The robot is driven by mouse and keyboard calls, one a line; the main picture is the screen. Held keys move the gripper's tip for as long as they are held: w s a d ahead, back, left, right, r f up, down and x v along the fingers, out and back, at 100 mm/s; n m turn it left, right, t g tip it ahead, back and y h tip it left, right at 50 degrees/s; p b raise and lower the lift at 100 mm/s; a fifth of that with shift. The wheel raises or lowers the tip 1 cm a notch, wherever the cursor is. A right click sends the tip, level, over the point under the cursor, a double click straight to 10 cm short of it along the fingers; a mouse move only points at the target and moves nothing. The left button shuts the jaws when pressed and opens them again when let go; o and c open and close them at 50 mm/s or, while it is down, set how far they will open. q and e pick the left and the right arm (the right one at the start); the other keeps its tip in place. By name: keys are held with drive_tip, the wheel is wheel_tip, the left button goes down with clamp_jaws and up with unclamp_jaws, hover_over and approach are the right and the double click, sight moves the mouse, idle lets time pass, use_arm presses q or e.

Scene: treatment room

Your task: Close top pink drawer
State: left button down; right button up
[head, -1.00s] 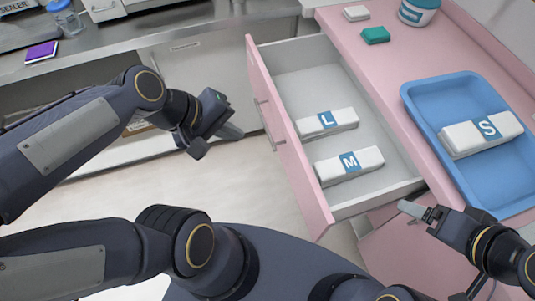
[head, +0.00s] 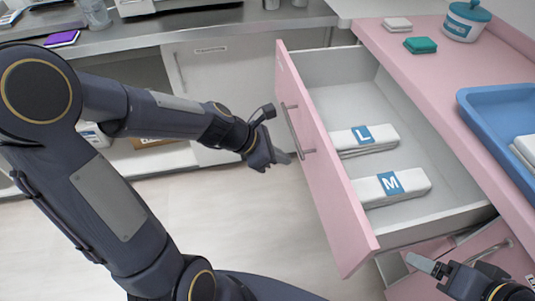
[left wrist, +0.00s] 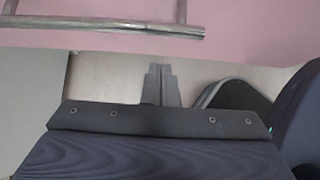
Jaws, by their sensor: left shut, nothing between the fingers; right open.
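The top pink drawer (head: 325,165) is pulled out from the pink cabinet. Its front panel faces left and carries a metal bar handle (head: 297,129). Inside the drawer lie a white pack marked L (head: 352,150) and a white pack marked M (head: 418,183). My left gripper (head: 287,158) is shut and empty, just left of the drawer front near the handle's lower end. In the left wrist view its closed fingers (left wrist: 160,84) show below the pink panel and the handle (left wrist: 130,29). I cannot tell whether they touch. My right gripper (head: 428,265) is open, below the drawer's right front corner.
A blue tray (head: 478,120) with a white pack (head: 528,148) sits on the pink top. A lidded jar (head: 464,22), a teal pack (head: 420,45) and a small white pack (head: 397,24) stand near its back. A steel counter (head: 200,32) runs behind. Floor left of the drawer is clear.

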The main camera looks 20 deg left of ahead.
sight(311, 161)
use_arm(q)
drive_tip(key=w+d, duration=0.1)
drive_tip(key=w+d+f, duration=0.1)
drive_tip(key=d, duration=0.1)
drive_tip(key=shift+w+d, duration=0.1)
drive_tip(key=shift+d, duration=0.1)
drive_tip(key=shift+w+d, duration=0.35)
drive_tip(key=shift+d, duration=0.1)
use_arm(e)
drive_tip(key=shift+f, duration=0.3)
use_arm(q)
drive_tip(key=shift+w, duration=0.1)
use_arm(e)
drive_tip(key=shift+d+r, duration=0.1)
